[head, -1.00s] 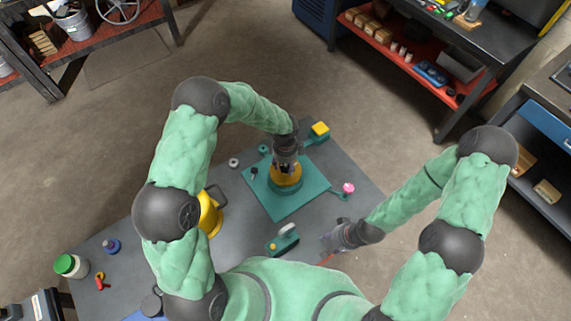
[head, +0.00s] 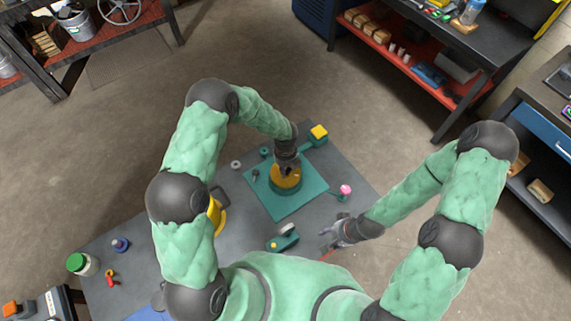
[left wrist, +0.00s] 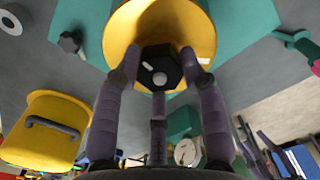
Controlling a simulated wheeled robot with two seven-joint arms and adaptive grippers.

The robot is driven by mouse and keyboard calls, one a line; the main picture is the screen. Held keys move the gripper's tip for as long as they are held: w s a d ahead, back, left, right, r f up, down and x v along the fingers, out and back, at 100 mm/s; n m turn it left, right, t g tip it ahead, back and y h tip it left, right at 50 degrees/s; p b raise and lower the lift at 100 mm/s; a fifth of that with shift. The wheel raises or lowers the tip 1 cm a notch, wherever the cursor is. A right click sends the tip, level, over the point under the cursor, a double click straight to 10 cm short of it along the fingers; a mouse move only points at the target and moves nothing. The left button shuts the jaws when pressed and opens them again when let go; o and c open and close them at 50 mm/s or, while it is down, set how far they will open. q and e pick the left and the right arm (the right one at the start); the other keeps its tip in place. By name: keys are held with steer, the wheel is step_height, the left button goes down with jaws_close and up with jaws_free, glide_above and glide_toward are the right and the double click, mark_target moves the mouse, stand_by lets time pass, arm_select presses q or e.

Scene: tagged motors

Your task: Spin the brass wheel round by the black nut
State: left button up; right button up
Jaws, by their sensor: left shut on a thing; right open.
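The brass wheel (head: 287,184) stands on a teal square plate (head: 268,205) on the grey table, below my left gripper (head: 287,168). In the left wrist view the wheel (left wrist: 128,32) is a yellow disc with the black nut (left wrist: 160,66) at its middle. The left gripper (left wrist: 159,75) is shut on the black nut, with its purple-grey fingers around it. In the head view the nut is hidden by the gripper. My right gripper (head: 333,240) is open and empty, low near the table's right side, apart from the wheel.
A teal piece with a yellow block (head: 319,132) is behind the plate, and a pink knob (head: 345,189) is to its right. A teal device (head: 283,240) lies in front.

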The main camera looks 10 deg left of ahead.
arm_select(q)
steer(key=m+p, duration=0.1)
steer(key=m, duration=0.2)
steer(key=shift+s+m+p, duration=0.1)
steer(key=shift+m+p, duration=0.3)
steer(key=shift+m, duration=0.6)
steer(key=o, duration=1.2)
steer(key=shift+o, duration=0.2)
